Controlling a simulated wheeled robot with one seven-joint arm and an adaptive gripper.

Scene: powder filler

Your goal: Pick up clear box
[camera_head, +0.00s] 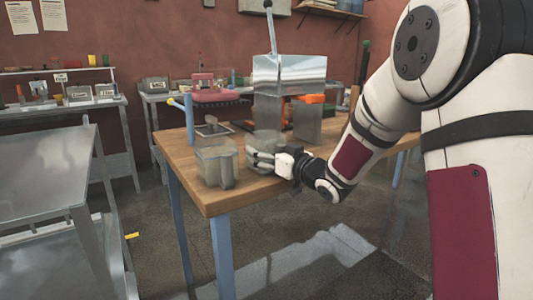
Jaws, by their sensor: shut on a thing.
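My gripper (258,160) reaches in from the right, low over the wooden table (200,192). Its fingers are shut on a pale, see-through grey box (263,140), which I take to be the clear box. The fingers hide part of it, and I cannot tell whether it is lifted off the table. A second translucent grey box (216,165) stands upright at the table's front left corner, apart from my gripper.
A metal filling machine (288,70) with a shiny hopper stands behind my gripper. An orange thing (311,99) and a blue post (189,120) are on the table. A bare metal table (45,165) stands at left, with open floor between.

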